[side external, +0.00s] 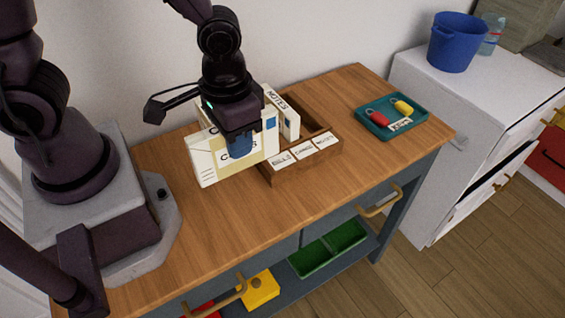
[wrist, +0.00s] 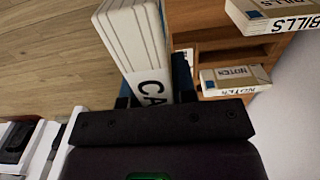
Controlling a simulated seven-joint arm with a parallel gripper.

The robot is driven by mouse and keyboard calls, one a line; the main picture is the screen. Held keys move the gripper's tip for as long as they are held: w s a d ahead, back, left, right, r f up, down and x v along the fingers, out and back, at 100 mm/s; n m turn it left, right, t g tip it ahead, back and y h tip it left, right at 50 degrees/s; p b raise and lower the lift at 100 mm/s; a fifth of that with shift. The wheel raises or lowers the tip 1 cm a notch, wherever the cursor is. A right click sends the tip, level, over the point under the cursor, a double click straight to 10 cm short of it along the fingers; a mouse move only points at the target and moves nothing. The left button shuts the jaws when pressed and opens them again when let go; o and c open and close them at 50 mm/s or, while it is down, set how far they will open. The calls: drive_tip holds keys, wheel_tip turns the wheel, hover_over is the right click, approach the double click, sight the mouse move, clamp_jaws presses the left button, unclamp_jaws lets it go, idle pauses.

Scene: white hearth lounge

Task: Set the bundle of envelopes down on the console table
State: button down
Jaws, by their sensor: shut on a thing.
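My gripper (side external: 239,145) is shut on a cream bundle of envelopes (side external: 204,165) with dark lettering that starts "CA". The bundle stands upright on edge beside the left side of the wooden sorter (side external: 284,173). I cannot tell whether its lower edge touches the console table (side external: 350,190) or hangs just above it. In the wrist view the bundle (wrist: 133,35) shows several stacked layers between the fingers (wrist: 152,92). The gripper hides part of the bundle's face in the side view.
The sorter has labelled compartments. A NOTES bundle (wrist: 235,78) and a BILLS bundle (wrist: 272,14) are there. A teal tray (side external: 391,118) with red and yellow tagged items lies at the right. The table front is clear. A blue bucket (side external: 456,42) stands on the white cabinet.

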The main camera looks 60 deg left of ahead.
drive_tip(key=shift+w+d+f, duration=0.7)
drive_tip(key=shift+w+f, duration=1.3)
drive_tip(key=shift+f, duration=0.05)
drive_tip(key=shift+w+d+f, duration=0.7)
drive_tip(key=shift+w+f, duration=1.25)
drive_tip(key=shift+f, duration=0.15)
drive_tip(key=shift+w+d+f, duration=0.7)
drive_tip(key=shift+w+f, duration=1.3)
drive_tip(key=shift+f, duration=0.05)
drive_tip(key=shift+f, duration=0.1)
drive_tip(key=c, duration=0.9)
unclamp_jaws()
